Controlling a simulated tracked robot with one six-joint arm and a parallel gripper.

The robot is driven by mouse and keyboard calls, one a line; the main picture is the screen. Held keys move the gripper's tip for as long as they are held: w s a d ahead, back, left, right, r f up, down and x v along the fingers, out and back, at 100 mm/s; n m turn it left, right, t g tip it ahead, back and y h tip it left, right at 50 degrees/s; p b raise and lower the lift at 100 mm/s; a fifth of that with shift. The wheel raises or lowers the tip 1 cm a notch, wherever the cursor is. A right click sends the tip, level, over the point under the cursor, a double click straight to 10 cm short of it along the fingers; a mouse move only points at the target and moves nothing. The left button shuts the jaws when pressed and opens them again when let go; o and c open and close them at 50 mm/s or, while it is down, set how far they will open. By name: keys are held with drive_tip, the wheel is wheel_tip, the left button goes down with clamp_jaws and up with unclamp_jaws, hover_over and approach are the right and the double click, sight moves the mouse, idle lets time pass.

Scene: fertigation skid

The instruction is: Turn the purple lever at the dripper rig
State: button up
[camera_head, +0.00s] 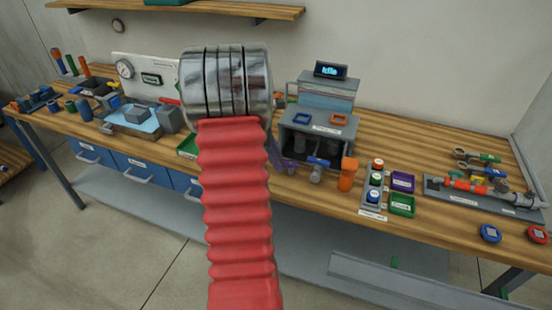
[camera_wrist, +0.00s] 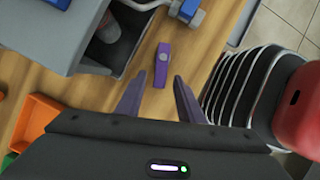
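The purple lever (camera_wrist: 162,65) shows in the wrist view as a short narrow bar above the wooden bench, just beyond my fingertips. My gripper (camera_wrist: 157,84) is open, with its two fingers apart on either side of the line to the lever. Nothing is between the fingers, and I see no contact with the lever. The dripper rig (camera_head: 318,130) is a grey box under an "Idle" display in the head view; its grey body (camera_wrist: 60,40) also shows at upper left in the wrist view. In the head view my arm hides most of my gripper and the area around the purple lever.
Coloured buttons (camera_head: 376,180) and small trays (camera_head: 402,204) lie farther right. An orange tray (camera_wrist: 38,120) is at lower left in the wrist view.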

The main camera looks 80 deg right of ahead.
clamp_jaws()
idle(0.3)
drive_tip(key=shift+w+d+m+y, duration=0.1)
drive_tip(key=shift+d+m+y, duration=0.35)
drive_tip(key=shift+m, duration=0.6)
drive_tip(key=shift+d+m+y, duration=0.35)
drive_tip(key=shift+d+m, duration=0.05)
drive_tip(key=shift+m, duration=0.65)
unclamp_jaws()
drive_tip(key=shift+r, duration=0.1)
drive_tip(key=v, duration=1.3)
drive_tip(key=shift+w+r, duration=0.2)
drive_tip(key=shift+r, duration=0.1)
